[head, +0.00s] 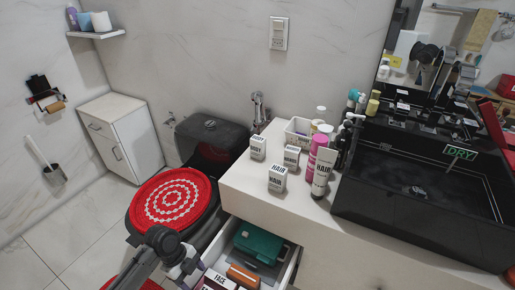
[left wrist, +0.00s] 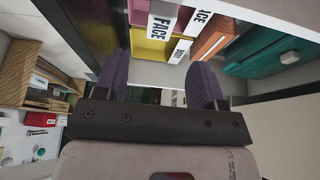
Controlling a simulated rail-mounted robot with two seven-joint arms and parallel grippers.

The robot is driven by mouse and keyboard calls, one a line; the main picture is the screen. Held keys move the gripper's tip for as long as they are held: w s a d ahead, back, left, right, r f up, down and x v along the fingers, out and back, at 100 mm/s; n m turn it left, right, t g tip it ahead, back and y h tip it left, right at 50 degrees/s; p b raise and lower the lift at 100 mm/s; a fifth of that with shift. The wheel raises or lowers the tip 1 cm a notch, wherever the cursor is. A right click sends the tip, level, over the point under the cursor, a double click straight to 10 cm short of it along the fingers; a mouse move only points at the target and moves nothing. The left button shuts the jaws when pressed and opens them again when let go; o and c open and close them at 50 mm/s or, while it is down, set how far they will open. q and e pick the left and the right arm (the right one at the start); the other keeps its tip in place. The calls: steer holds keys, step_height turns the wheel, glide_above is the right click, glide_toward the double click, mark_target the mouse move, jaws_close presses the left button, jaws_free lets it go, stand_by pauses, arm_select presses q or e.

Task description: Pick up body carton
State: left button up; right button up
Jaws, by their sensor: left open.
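A small white carton (head: 258,147) whose label seems to read BODY stands upright on the counter's left end. My left gripper (head: 187,268) is low at the open drawer's left side, below and apart from the counter carton. In the left wrist view its two purple fingers (left wrist: 160,88) are spread with nothing between them, near the drawer boxes. My right gripper is not in view.
The open drawer (head: 291,268) holds a teal case (head: 258,244), an orange box (head: 243,276) and a FACE box (head: 217,282). A HAIR carton (head: 277,179), another white carton (head: 291,156) and bottles (head: 323,170) stand on the counter (head: 245,185) beside the black sink (head: 420,205).

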arm_select(q)
steer(key=o, duration=0.4)
steer(key=shift+c, duration=0.2)
